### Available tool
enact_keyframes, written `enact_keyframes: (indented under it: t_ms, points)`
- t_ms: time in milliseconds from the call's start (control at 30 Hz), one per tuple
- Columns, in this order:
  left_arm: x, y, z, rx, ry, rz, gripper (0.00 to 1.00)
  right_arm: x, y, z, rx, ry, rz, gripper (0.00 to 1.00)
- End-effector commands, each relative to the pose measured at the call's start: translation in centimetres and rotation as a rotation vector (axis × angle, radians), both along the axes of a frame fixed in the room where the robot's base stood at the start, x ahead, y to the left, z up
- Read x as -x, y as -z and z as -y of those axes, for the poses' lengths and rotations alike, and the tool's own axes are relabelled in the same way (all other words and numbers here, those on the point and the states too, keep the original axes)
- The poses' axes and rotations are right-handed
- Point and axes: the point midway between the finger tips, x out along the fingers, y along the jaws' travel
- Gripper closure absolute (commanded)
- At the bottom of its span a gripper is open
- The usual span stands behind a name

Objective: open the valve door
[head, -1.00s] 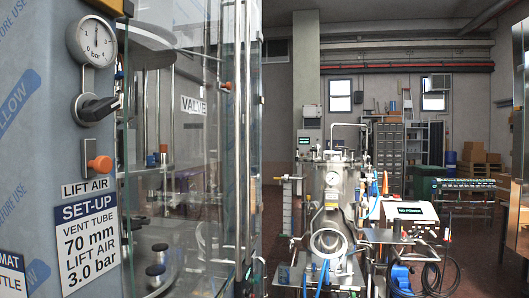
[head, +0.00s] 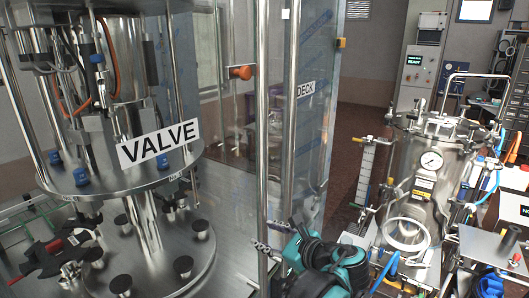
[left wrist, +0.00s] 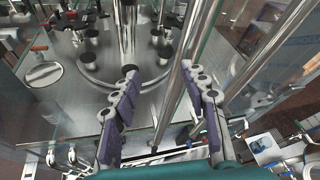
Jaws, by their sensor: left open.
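The valve door is a clear panel bearing a white VALVE label (head: 158,145), at the left of the head view. Upright metal bars stand at its right side; the nearer one (head: 262,150) runs down past my left fingers. My left gripper (head: 272,238) is low beside these bars, open and empty. In the left wrist view, its purple fingers (left wrist: 160,72) are spread, and a shiny bar (left wrist: 177,85) appears between them. I cannot tell whether the fingers touch it. The door looks closed, though its edge is hard to see. My right gripper is out of view.
An orange knob (head: 241,72) sits on the frame above my gripper. Behind the glass is a round steel plate (head: 110,180) with pedestals. A steel tank (head: 425,185) with hoses stands at the right.

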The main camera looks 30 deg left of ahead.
Motion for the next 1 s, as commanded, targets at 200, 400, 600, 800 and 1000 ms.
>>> enact_keyframes:
  t_ms: [200, 400, 600, 800, 1000]
  points:
    - [-2.7, -10.9, 2.0, -0.299, 0.005, -0.165, 0.56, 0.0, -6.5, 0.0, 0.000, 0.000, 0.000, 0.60]
    - [-3.5, -14.1, 3.0, -0.415, -0.012, -0.230, 0.56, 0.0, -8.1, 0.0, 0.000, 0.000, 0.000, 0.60]
    - [-4.1, -14.2, 0.8, -0.426, -0.018, -0.238, 0.56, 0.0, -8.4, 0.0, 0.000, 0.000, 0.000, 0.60]
    - [-5.0, -14.2, -2.4, -0.425, -0.017, -0.237, 0.56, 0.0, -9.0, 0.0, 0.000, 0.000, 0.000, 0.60]
    - [-5.6, -14.2, -4.1, -0.424, -0.015, -0.235, 0.56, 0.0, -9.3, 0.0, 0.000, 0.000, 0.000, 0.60]
